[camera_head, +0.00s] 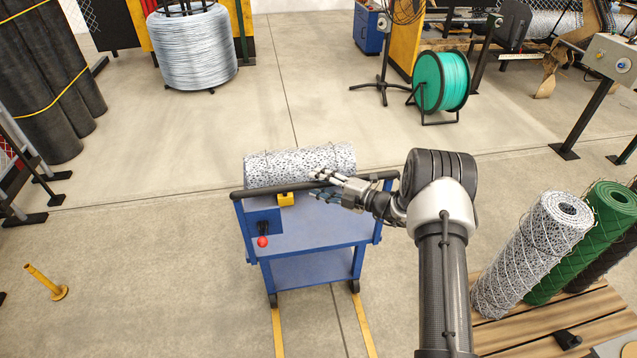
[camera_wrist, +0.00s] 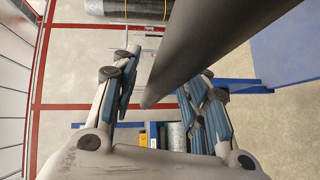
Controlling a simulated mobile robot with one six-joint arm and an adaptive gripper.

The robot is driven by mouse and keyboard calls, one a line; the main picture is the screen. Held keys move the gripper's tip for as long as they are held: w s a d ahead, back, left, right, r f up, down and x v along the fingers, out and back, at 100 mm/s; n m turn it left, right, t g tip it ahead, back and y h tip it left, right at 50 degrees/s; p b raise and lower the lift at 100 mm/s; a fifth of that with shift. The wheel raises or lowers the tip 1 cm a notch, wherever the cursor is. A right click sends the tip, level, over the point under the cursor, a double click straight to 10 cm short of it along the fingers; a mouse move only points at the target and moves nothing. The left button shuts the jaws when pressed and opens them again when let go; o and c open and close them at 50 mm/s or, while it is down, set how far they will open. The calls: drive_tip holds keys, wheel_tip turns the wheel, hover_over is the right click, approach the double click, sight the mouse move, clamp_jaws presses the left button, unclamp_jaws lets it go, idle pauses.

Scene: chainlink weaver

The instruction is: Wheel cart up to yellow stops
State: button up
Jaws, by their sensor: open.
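The blue cart (camera_head: 308,238) stands on the concrete floor, with a grey mesh roll (camera_head: 298,163) across its top. Its black handle bar (camera_head: 262,191) runs along the upper edge, and a yellow block (camera_head: 286,199) and a red knob (camera_head: 262,241) sit below it. My gripper (camera_head: 316,184) is open at the middle of the bar. In the wrist view, the dark bar (camera_wrist: 205,40) passes diagonally between the spread fingers of my gripper (camera_wrist: 160,76); contact cannot be told. Two yellow floor strips (camera_head: 278,333) run from the cart toward the bottom edge. I cannot clearly identify the yellow stops.
A wooden pallet (camera_head: 540,330) with upright mesh rolls (camera_head: 532,250) is at lower right. A wire coil (camera_head: 193,48) and a green spool (camera_head: 441,80) stand farther back. Open floor lies between them and the cart.

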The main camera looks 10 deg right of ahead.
drive_tip(key=v, duration=1.1)
drive_tip(key=s+a+r+n+g+h, duration=0.1)
drive_tip(key=s+a+r+n+g, duration=0.5)
drive_tip(key=s+r+n, duration=0.4)
drive_tip(key=s+a+r+n+g+h, duration=0.1)
drive_tip(key=s+a+r+n+g, duration=0.2)
drive_tip(key=s+a+r+n, duration=0.75)
drive_tip(key=s+d+r+n+t+h, duration=0.1)
drive_tip(key=s+d+n+h, duration=0.3)
drive_tip(key=s+n, duration=0.4)
drive_tip(key=s+d+r+n+t+h, duration=0.1)
drive_tip(key=s+d+n+h, duration=0.3)
drive_tip(key=s+n, duration=0.5)
drive_tip(key=n+h, duration=0.1)
drive_tip(key=n, duration=0.8)
drive_tip(key=shift+s+h, duration=0.25)
drive_tip(key=shift+h, duration=0.15)
